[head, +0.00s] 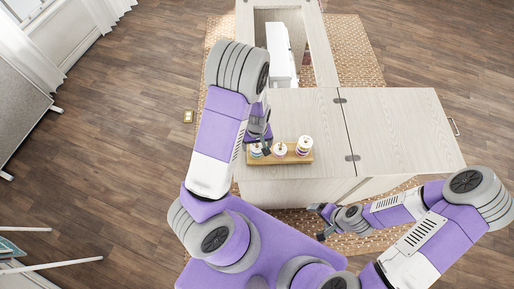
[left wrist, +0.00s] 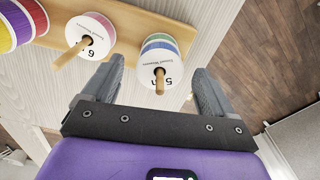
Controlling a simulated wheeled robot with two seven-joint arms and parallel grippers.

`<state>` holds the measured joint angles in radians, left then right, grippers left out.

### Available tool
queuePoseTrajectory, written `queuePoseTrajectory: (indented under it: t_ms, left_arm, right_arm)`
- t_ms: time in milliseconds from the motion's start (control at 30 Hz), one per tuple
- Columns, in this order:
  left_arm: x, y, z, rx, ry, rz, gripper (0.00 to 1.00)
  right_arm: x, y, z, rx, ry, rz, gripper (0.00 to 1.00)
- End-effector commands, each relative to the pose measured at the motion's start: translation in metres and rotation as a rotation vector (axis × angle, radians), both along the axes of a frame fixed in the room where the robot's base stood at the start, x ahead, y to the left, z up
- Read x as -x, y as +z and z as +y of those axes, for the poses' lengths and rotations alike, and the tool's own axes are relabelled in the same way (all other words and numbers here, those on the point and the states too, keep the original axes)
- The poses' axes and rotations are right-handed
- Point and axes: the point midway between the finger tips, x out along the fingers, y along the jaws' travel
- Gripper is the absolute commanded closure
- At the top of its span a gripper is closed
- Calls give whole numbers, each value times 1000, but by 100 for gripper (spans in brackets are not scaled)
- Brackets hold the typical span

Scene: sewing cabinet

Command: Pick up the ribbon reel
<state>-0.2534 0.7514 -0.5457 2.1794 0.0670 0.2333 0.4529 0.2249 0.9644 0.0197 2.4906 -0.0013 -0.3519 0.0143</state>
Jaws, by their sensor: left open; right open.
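Several ribbon reels stand on pegs on a wooden tray (head: 291,160) near the cabinet's front edge. My left gripper (head: 263,147) is open at the tray's left end, by the left reel (head: 256,152). In the left wrist view, a green, blue and purple reel with a white top marked 5 (left wrist: 162,47) lies ahead, between the lines of the two open fingers (left wrist: 158,72). The fingers are not closed on it. A pink-and-white reel (left wrist: 92,35) is beside it, and a multicoloured reel (left wrist: 18,24) is at the corner. My right gripper (head: 322,220) is open and empty, off the cabinet's front.
The pale wooden cabinet top (head: 396,120) is clear to the right of the tray. A white sewing machine (head: 280,55) stands in the opening behind. A woven rug (head: 352,50) lies under the cabinet.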

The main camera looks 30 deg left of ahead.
Motion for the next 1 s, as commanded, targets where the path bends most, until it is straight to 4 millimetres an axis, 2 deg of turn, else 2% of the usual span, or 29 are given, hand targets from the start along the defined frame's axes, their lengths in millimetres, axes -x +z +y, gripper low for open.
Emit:
queuePoseTrajectory:
  t_ms: [100, 333, 700, 1000]
  left_arm:
    - [0, -9, 0, 1, 0, -1, 14]
    - [0, -9, 0, 1, -1, -2, 15]
    - [0, -9, 0, 1, -1, -1, 72]
    - [-1, -3, 0, 1, -2, -2, 73]
  right_arm:
    - [0, -2, 0, 0, 0, 0, 14]
    - [0, -1, 0, 0, 0, 0, 14]
    - [0, -2, 0, 0, 0, 0, 14]
    - [0, 0, 0, 0, 0, 0, 14]
